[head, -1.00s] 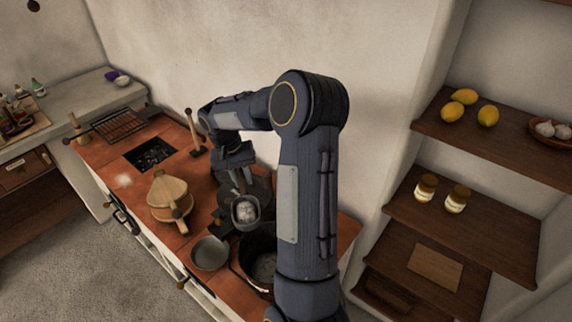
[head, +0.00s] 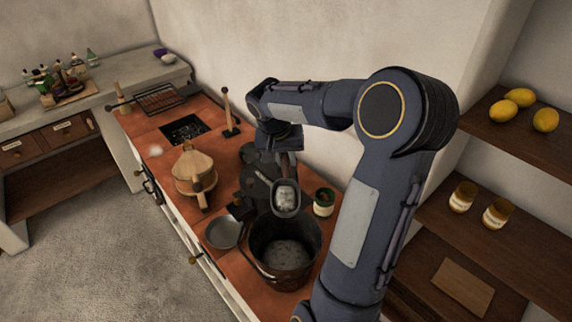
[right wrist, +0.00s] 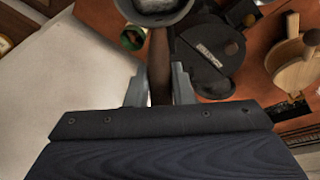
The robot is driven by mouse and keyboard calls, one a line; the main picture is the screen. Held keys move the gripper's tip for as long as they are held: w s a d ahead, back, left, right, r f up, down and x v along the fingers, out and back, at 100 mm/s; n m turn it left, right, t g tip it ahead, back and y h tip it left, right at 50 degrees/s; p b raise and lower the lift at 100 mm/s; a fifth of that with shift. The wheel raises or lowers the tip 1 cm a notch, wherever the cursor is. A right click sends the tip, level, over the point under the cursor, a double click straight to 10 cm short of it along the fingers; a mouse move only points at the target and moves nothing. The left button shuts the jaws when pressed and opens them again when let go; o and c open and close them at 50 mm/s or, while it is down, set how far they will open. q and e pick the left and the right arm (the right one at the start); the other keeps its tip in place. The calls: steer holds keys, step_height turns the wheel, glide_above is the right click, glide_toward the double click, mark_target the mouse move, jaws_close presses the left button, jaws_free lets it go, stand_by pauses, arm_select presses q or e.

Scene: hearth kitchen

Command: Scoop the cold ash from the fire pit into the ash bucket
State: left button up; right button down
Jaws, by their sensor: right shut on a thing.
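My right gripper (head: 286,160) is shut on the handle of a small dark scoop (head: 286,212). The scoop holds a pale grey heap of ash and is above the counter at the ash bucket's far rim. In the right wrist view the brown handle (right wrist: 159,50) runs between my fingers (right wrist: 159,88), with part of the scoop's bowl at the top edge. The dark ash bucket (head: 272,262) stands at the counter's near end, with grey ash inside. The fire pit (head: 183,130) is a black square opening further back, with dark bits in it. My left gripper is out of view.
A wooden lidded pot (head: 195,172), a grey pan (head: 223,232) and a dark round stove-like item (head: 258,178) crowd the counter. A small green jar (head: 323,203) stands beside the bucket. The wall and shelves (head: 450,220) lie to the right.

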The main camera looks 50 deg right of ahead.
steer(key=shift+s+a+r+t+h+b, duration=0.2)
steer(key=shift+s+a+t+h+b, duration=0.25)
steer(key=shift+b, duration=1)
steer(key=shift+s+a+r+t+h+b, duration=0.15)
steer(key=shift+s+a+t+h+b, duration=0.25)
steer(key=shift+b, duration=1.05)
steer(key=s+a+r+m+t+h+b, duration=0.1)
steer(key=s+a+r+t+h+b, duration=0.3)
steer(key=b, duration=1.2)
steer(key=shift+s+a+r+h, duration=0.15)
steer(key=shift+s+a+h, duration=0.65)
steer(key=shift+a, duration=0.35)
steer(key=shift+t, duration=0.25)
